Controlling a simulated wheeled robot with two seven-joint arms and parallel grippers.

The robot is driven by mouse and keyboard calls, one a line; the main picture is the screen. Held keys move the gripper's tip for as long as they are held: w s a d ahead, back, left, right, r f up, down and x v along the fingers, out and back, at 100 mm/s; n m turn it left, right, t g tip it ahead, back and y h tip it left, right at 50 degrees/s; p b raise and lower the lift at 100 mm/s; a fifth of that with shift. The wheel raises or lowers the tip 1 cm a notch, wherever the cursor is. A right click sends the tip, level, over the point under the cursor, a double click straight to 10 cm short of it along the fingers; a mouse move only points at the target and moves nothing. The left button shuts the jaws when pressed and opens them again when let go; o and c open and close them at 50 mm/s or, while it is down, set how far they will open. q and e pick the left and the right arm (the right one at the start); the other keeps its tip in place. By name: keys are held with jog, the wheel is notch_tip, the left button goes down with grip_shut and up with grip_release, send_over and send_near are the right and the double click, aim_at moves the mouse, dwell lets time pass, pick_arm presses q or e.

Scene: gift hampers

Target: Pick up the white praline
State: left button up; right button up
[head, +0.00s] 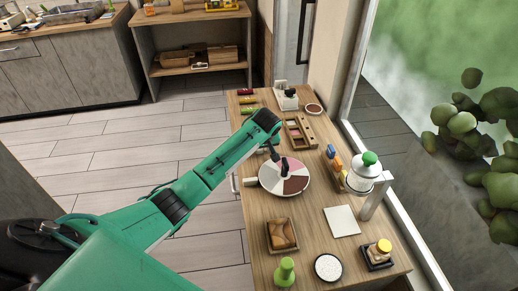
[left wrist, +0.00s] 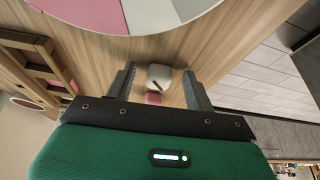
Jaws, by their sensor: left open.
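A white praline (left wrist: 159,75), rounded with a dark streak on top, shows in the left wrist view between the fingertips of my left gripper (left wrist: 158,82). The fingers are apart, one on each side of it, and I cannot tell whether either touches it. A small pink-red piece (left wrist: 153,98) lies just beside the praline, nearer the palm. In the head view my left gripper (head: 279,160) is over the far edge of the round sectioned platter (head: 297,184), and the praline cannot be made out there. My right gripper is not in view.
The platter has pink, white, grey and brown sections. A wooden compartment tray (head: 299,133) stands behind it. A white jar with a green knob (head: 363,174) is to the right. A white card (head: 342,221), a wooden box (head: 282,235) and a green stamp-like thing (head: 285,272) are nearer.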

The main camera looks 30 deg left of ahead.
pick_arm(q)
jog(key=c, duration=0.8)
